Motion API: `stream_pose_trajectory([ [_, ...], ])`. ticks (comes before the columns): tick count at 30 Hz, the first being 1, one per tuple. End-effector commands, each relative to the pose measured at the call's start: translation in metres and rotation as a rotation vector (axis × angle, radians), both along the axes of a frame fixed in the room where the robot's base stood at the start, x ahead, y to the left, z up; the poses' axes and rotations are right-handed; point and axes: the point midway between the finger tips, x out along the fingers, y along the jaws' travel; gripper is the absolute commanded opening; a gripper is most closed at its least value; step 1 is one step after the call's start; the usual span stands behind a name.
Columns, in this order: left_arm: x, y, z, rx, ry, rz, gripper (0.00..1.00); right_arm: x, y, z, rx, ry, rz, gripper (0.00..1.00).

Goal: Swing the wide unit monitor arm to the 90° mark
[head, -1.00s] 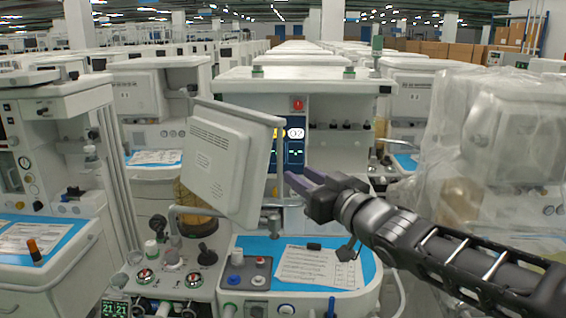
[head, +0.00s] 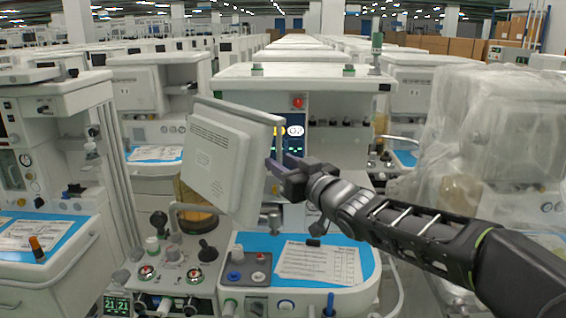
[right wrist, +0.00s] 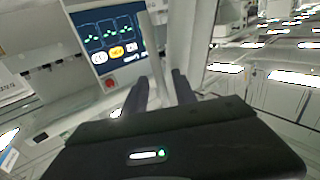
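No angle mark is readable. My left gripper is not in view.
Behind the gripper is a blue screen (head: 292,148) with a red knob (head: 298,102) above. Below is a blue worktop (head: 255,243) with a printed sheet (head: 320,262) and controls. A plastic-wrapped cart (head: 500,130) stands right; another cart (head: 50,150) stands left.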

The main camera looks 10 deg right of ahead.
Motion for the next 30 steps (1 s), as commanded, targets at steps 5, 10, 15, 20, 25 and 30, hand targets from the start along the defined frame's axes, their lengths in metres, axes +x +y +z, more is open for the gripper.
stream_pose_trajectory([
  [5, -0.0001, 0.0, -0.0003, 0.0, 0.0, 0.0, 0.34, -0.0003, -0.0001, 0.0, 0.0, -0.001, 0.0, 0.33],
  [10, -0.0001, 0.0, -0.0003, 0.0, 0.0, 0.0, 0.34, -0.0004, -0.0001, 0.0001, 0.0, -0.001, 0.0, 0.19],
  [15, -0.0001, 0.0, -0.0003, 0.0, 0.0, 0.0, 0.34, -0.0005, -0.0002, 0.0001, 0.0, -0.001, 0.0, 0.05],
  [20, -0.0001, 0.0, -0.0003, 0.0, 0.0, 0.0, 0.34, -0.0004, -0.0003, 0.0001, 0.0, -0.001, 0.0, 0.0],
  [25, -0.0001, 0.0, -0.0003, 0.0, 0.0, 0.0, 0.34, -0.0004, -0.0003, 0.0001, 0.0, -0.001, 0.0, 0.0],
  [30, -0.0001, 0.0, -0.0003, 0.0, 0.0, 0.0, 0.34, -0.0004, -0.0003, 0.0001, 0.0, 0.0, 0.0, 0.0],
])
